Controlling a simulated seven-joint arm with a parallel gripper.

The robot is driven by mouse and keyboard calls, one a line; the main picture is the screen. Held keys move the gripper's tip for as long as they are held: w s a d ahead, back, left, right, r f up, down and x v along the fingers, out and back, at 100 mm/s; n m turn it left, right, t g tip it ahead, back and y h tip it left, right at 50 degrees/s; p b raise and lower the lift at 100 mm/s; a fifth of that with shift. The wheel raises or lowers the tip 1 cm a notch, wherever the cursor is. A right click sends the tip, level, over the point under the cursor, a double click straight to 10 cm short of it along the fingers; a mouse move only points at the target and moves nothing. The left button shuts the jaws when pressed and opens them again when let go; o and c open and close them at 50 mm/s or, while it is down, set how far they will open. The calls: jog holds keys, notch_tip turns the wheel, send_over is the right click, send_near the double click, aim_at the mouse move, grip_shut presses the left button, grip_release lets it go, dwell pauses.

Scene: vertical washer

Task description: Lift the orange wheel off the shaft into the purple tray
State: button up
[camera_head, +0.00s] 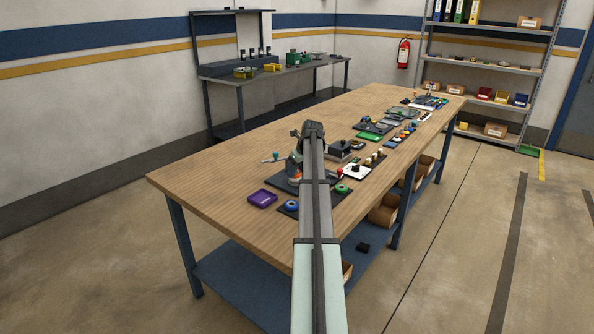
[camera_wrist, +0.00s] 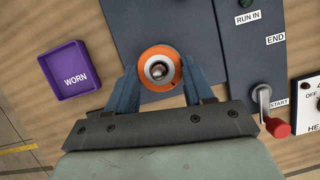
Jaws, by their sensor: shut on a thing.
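The orange wheel (camera_wrist: 160,52) is a ring with a pale inner band, and the round grey tip of the shaft (camera_wrist: 158,70) shows in its centre. My gripper (camera_wrist: 159,75) has its two blue-grey fingers closed on the wheel's left and right sides. In the head view a bit of the orange wheel (camera_head: 294,179) shows beside my arm, over the dark base plate. The wheel appears to be around the shaft; its height on it cannot be told. The purple tray (camera_wrist: 89,84), marked WORN, is empty and lies left of the wheel; it also shows in the head view (camera_head: 262,199).
A red-knobbed lever (camera_wrist: 268,112) by the START label stands right of my gripper. Blue (camera_head: 291,206) and green (camera_head: 342,188) rings lie near the plate. More stations line the wooden table (camera_head: 220,165) farther back. Bare tabletop surrounds the tray's left side.

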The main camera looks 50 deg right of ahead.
jog(key=shift+r, duration=0.25)
jog(key=shift+r, duration=2.8)
jog(key=w+a+n, duration=0.1)
jog(key=w+a, duration=0.4)
jog(key=a, duration=0.3)
jog(key=n+y, duration=0.1)
jog(key=n, duration=0.1)
send_over(262, 199)
jog(key=s, duration=0.2)
jog(key=shift+w+d+f, duration=0.1)
jog(key=shift+w+f, duration=0.05)
jog(key=shift+f, duration=2.2)
jog(key=shift+w+f, duration=0.15)
jog(key=shift+f, duration=2.15)
jog(key=shift+f, duration=0.6)
